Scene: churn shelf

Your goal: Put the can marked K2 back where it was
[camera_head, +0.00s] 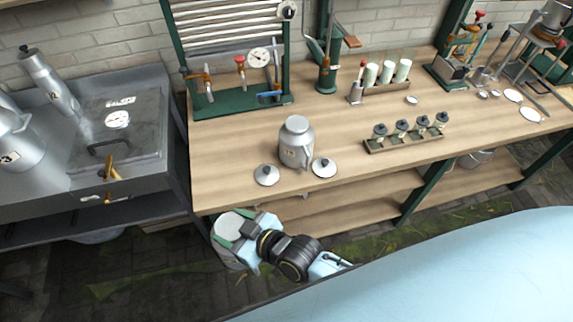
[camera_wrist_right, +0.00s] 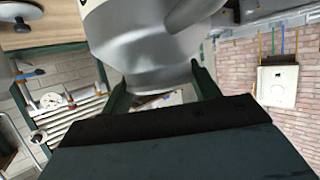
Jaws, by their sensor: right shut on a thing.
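My right gripper (camera_head: 235,232) is shut on a grey metal can (camera_head: 229,256) in front of the bench's front edge, below its top. In the right wrist view the held can (camera_wrist_right: 150,50) fills the space between the green fingers; no mark on it can be read. A slim can (camera_head: 50,82) with a mark ending in 2 stands on the metal unit at the left. A wider can (camera_head: 20,140) there has a mark ending in 3. Another grey can (camera_head: 296,143) stands on the bench, its mark too small to read. My left gripper is not in view.
Two round lids (camera_head: 266,175) lie beside the can on the wooden bench (camera_head: 225,155). A rack of small black-topped jars (camera_head: 405,138) stands to the right. A lower shelf (camera_head: 340,204) runs under the bench. The bench's front left is clear.

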